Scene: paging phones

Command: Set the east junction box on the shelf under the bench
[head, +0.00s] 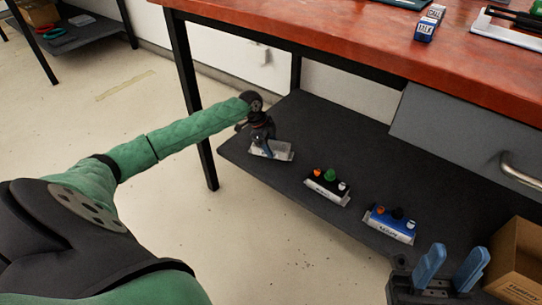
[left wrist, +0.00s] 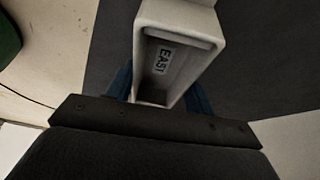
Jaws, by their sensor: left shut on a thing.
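The east junction box (head: 281,153) is a light grey open box at the left end of the dark shelf (head: 290,125) under the bench (head: 330,25). In the left wrist view the box (left wrist: 207,62) shows an "EAST" label inside. My left gripper (head: 265,147) is shut on the box, with blue fingers on both sides of it in the left wrist view (left wrist: 160,88). I cannot tell whether the box touches the shelf or hangs just above it. My right gripper (head: 449,270) is open and empty at the lower right.
A black box (head: 327,189) and a blue box (head: 389,224) with coloured knobs stand on the shelf, right of the junction box. A cardboard box (head: 518,262) is at the right. A bench leg (head: 190,95) rises left of my gripper. A drawer (head: 465,140) hangs under the bench.

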